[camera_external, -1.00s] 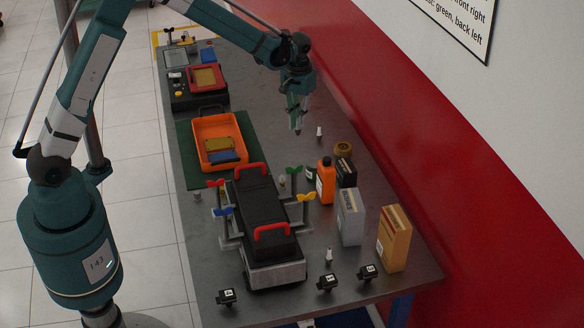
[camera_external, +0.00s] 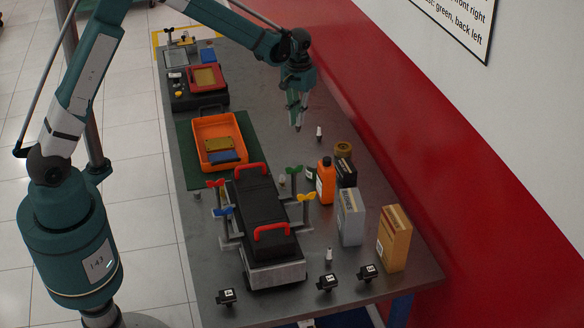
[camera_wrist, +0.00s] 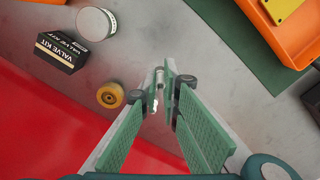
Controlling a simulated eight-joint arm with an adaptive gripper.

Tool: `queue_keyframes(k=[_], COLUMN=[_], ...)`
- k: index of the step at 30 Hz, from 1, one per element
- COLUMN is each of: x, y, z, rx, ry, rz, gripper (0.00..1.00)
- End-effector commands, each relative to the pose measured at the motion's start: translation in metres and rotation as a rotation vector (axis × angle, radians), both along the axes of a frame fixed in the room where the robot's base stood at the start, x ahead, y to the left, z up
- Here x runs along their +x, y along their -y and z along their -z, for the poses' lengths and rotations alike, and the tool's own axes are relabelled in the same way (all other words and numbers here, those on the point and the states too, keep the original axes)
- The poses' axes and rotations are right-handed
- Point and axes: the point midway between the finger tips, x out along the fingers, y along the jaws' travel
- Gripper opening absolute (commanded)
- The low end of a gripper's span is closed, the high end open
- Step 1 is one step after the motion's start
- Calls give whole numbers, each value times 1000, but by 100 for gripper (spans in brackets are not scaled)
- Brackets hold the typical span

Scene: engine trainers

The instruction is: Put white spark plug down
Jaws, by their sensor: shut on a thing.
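My gripper (camera_external: 298,123) hangs above the bare table behind the black engine block, its fingers pointing down. In the wrist view the gripper (camera_wrist: 165,78) is shut on a small, slim, pale grey piece, the white spark plug (camera_wrist: 159,77), held at the fingertips. The fingers hide part of it. In the external view its lower end (camera_external: 298,129) shows just below the fingertips; the gap to the table is hard to judge. Another white spark plug (camera_external: 319,132) stands upright on the table, right of the gripper.
A yellow roll (camera_external: 343,148), black valve kit box (camera_external: 346,172) and orange bottle (camera_external: 326,181) stand to the front right. An orange tray (camera_external: 240,130) lies on a green mat (camera_external: 187,150) to the left. The red wall (camera_external: 400,150) borders the right edge.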

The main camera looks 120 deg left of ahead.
Motion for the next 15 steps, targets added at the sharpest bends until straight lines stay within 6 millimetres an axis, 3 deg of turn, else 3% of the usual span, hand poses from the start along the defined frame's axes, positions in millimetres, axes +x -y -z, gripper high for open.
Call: queue_keyframes(k=[8, 15], x=[11, 50], y=[5, 25], z=[-5, -20], rx=[0, 0], ry=[0, -1], rz=[-1, -9], gripper=[0, 0])
